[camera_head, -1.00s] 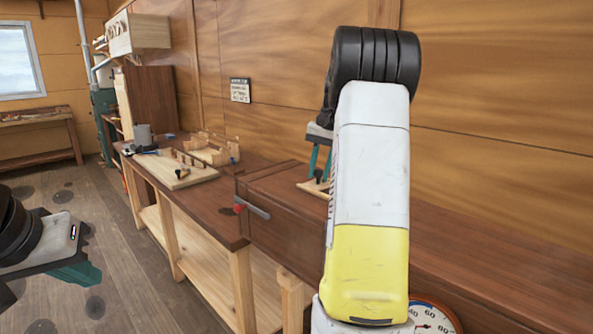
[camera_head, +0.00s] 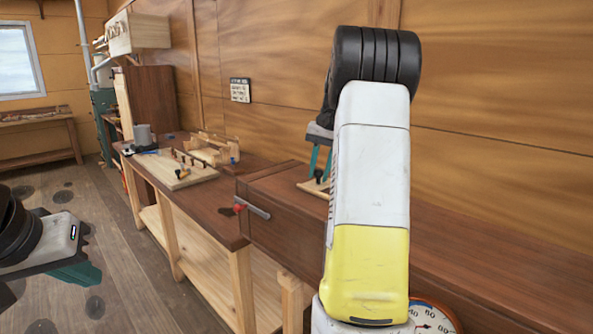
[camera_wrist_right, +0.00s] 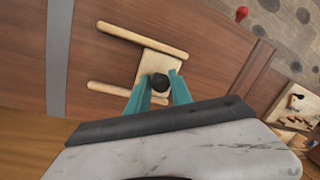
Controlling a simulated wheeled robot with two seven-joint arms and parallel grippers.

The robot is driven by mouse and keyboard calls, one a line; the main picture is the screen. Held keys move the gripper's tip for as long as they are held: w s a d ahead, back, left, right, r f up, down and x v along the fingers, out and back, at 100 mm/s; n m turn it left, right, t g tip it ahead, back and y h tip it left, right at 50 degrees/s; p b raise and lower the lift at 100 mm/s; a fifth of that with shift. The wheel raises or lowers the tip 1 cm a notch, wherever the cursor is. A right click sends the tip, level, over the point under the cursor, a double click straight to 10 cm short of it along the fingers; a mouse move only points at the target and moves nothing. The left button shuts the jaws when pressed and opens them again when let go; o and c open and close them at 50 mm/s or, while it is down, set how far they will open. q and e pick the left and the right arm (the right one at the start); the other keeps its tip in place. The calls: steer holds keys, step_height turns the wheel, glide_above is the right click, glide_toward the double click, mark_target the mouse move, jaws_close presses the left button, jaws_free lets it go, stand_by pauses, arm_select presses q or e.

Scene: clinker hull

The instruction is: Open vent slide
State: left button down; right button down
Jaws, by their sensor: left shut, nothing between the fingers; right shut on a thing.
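The vent slide (camera_wrist_right: 152,62) is a pale wooden plate with a black knob (camera_wrist_right: 160,82). It lies between two wooden rails (camera_wrist_right: 141,40) on top of a dark wooden box (camera_head: 288,215). My right gripper (camera_wrist_right: 159,90) has its teal fingers shut on the knob. In the head view this gripper (camera_head: 319,168) reaches down to the box top, and my own arm hides part of the slide. No vent opening can be made out. My left gripper (camera_head: 78,272) is shut and empty at the left, over the floor, away from the box.
A red-tipped handle (camera_head: 240,207) sticks out at the box's left end, by a grey metal strap (camera_head: 257,211). A workbench (camera_head: 215,192) with a pale board (camera_head: 180,175) and small tools stands left of it. A dial gauge (camera_head: 432,318) is low at the front. The floor at left is open.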

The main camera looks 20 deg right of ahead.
steer(key=s, duration=0.1)
steer(key=s+d, duration=0.1)
steer(key=s, duration=0.1)
steer(key=s+d, duration=0.1)
steer(key=s, duration=0.1)
steer(key=shift+s+d, duration=0.15)
steer(key=shift+s, duration=0.05)
steer(key=c, duration=1.1)
jaws_free()
steer(key=shift+c, duration=0.2)
step_height(320, 180, up, 8)
steer(key=d, duration=0.1)
steer(key=shift+s+f, duration=0.15)
steer(key=shift+s, duration=0.25)
